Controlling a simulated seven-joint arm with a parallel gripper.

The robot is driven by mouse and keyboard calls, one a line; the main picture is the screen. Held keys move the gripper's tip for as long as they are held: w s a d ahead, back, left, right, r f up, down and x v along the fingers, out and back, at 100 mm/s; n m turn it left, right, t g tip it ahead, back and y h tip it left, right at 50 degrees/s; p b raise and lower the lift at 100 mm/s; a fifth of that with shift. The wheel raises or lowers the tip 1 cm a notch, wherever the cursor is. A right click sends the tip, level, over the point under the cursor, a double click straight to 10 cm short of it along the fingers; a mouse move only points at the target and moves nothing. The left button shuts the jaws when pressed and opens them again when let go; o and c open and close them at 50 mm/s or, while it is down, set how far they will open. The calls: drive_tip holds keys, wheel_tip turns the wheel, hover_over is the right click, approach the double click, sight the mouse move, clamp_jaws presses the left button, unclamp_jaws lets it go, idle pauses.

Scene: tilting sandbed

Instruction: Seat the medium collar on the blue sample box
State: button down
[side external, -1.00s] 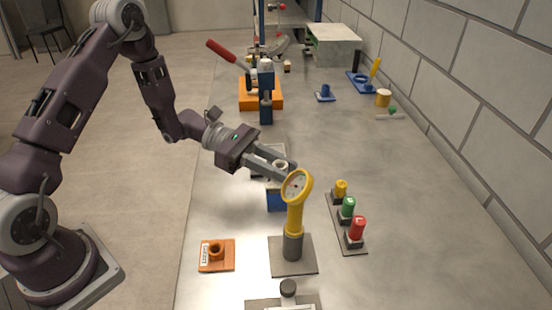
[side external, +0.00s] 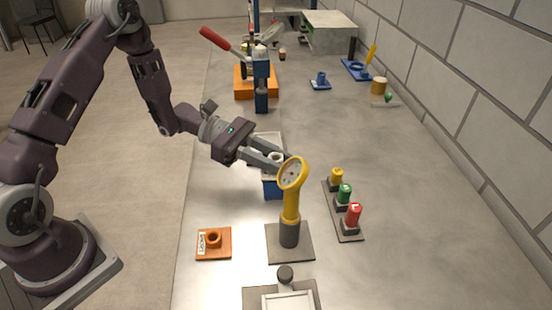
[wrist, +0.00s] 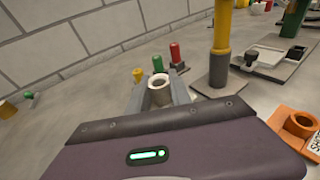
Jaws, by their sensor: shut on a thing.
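My gripper (side external: 280,160) is shut on a pale round collar (side external: 276,157). In the wrist view the collar (wrist: 160,91) sits between the two fingers, its round opening facing up. The blue sample box (side external: 273,188) stands just below the gripper in the side view, partly hidden by the fingers and the yellow gauge post. I cannot tell whether the collar touches the box. The box is not visible in the wrist view.
A yellow gauge post (side external: 291,205) stands close in front of the gripper. A strip of yellow, green and red knobs (side external: 345,208) lies to its right. An orange plate (side external: 214,244) with a short socket is at front left. A blue press (side external: 261,85) stands behind.

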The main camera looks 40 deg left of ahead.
drive_tip(key=shift+f, duration=0.35)
idle(0.4)
drive_tip(key=c, duration=1.1)
unclamp_jaws()
